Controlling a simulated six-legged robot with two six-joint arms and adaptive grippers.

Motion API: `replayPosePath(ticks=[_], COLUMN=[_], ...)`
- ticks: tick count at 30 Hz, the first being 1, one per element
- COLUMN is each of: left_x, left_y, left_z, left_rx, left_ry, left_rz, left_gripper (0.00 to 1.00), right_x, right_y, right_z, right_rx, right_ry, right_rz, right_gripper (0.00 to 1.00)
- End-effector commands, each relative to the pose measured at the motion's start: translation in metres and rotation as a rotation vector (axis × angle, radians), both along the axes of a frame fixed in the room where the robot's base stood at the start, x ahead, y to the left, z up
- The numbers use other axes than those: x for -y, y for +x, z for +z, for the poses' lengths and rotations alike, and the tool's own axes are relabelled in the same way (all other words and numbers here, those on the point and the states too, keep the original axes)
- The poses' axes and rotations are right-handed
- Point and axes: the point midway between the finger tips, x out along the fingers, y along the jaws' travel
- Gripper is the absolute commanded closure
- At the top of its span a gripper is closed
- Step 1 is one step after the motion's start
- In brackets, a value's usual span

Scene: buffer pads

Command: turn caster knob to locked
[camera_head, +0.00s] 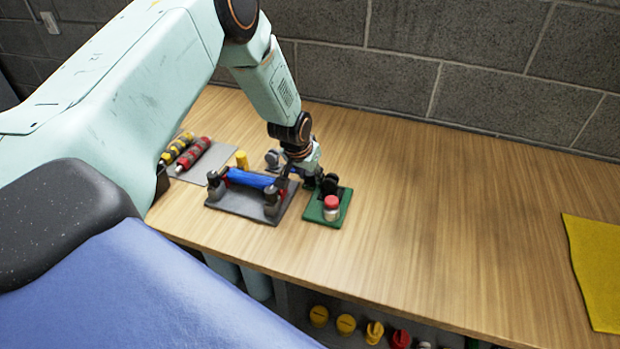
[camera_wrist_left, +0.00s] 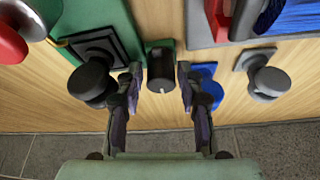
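A green plate (camera_head: 315,214) lies on the table and also shows in the left wrist view (camera_wrist_left: 112,28). In the left wrist view, a dark cylindrical knob (camera_wrist_left: 161,72) with a short white mark sits on a small green block; I cannot be sure it is the caster knob. A round black knob (camera_wrist_left: 90,82) on a square black base stands left of it. My left gripper (camera_head: 309,182) points down beside the plate. Its fingers (camera_wrist_left: 158,80) are apart, one on each side of the marked knob, with visible gaps. My right gripper is not in view.
A red-capped cylinder (camera_head: 332,207) stands on the green plate. A grey plate (camera_head: 240,207) with a blue roller (camera_head: 250,179) and dark posts lies left of it. Red and yellow rollers lie farther left. A yellow mat (camera_head: 598,262) is far right; the table between is clear.

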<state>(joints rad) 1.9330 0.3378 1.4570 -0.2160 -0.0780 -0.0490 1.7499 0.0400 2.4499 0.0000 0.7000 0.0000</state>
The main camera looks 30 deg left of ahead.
Motion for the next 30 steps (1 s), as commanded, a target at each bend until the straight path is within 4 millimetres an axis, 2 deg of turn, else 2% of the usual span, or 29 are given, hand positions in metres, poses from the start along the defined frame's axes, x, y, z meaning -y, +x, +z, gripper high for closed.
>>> replayPosePath(ticks=[9,22,30], left_x=[0.0001,0.0001,0.0], left_y=[0.0006,0.0001,-0.0001], left_z=[-0.0002,-0.0005,-0.0016], left_rx=[0.0,-0.001,-0.002], left_ry=[0.0,0.0,-0.001], left_rz=[0.0,0.0,-0.006], left_gripper=[0.63,0.98,1.0], right_x=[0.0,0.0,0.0], right_y=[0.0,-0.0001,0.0], right_z=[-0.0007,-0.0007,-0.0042], right_rx=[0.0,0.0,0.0], right_ry=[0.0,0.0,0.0], right_rz=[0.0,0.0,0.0], right_gripper=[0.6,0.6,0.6])
